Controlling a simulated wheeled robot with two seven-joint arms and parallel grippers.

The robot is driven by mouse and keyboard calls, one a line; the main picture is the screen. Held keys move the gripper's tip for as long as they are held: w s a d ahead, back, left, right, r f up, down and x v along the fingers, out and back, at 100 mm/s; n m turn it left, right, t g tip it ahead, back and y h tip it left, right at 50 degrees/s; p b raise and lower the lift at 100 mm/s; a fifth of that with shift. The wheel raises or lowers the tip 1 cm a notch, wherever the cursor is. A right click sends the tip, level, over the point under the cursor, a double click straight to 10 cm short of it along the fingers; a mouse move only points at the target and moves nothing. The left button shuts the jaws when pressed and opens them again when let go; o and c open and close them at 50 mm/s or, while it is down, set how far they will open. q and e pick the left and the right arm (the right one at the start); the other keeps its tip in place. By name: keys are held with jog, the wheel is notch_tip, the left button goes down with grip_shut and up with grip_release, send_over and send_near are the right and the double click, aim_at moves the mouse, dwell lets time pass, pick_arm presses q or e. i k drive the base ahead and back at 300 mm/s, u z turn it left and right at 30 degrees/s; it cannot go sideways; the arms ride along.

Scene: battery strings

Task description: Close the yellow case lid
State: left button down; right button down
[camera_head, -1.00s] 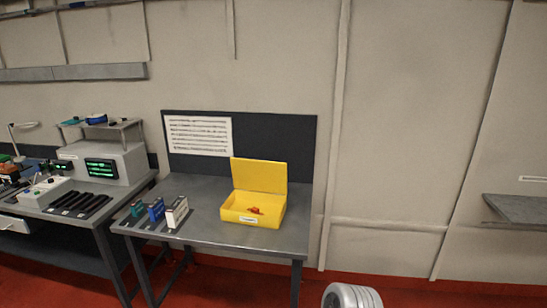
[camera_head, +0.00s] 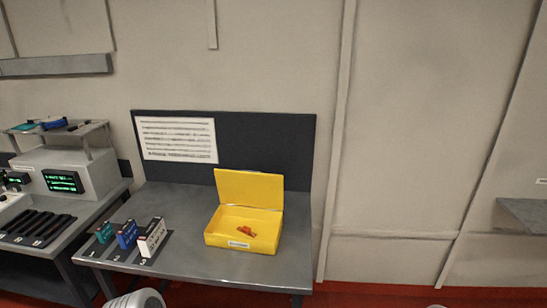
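The yellow case (camera_head: 244,230) stands on the grey table, right of its middle. Its yellow lid (camera_head: 249,188) is open and stands up at the back edge. A small orange-red item (camera_head: 247,232) lies inside, and a white label is on the front wall. Neither of my grippers shows. A rounded grey-white part at the bottom edge, left of centre, looks like part of my arm.
Three battery blocks, teal (camera_head: 105,232), blue (camera_head: 128,235) and white (camera_head: 152,238), stand left of the case on the table (camera_head: 195,262). A dark back panel (camera_head: 270,140) rises behind. A bench with instruments (camera_head: 70,172) is at left. Table space in front of the case is clear.

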aim_at(242, 187)
jog(key=u, duration=0.4)
jog(key=i, duration=0.8)
jog(key=u, duration=0.55)
